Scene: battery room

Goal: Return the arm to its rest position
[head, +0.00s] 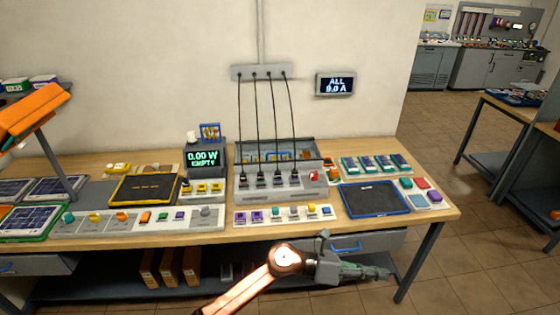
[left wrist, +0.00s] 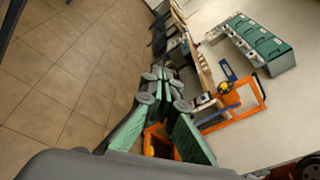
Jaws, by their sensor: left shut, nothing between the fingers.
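My left arm (head: 240,288) reaches in from the bottom of the head view. Its left gripper (head: 384,273) points right, in front of the bench's front edge and below the level of its top. The gripper is shut and nothing is held in it. In the left wrist view the same gripper (left wrist: 168,82) shows its green finger pads close together, with tiled floor and furniture behind. My right gripper is in neither view.
A wooden workbench (head: 336,225) carries a charging unit (head: 262,188) with several cables, a blue-edged tray (head: 373,198), a black pad and small coloured parts. A drawer (head: 362,243) faces the gripper. Floor (head: 438,190) to the right is open. Another bench (head: 510,112) stands far right.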

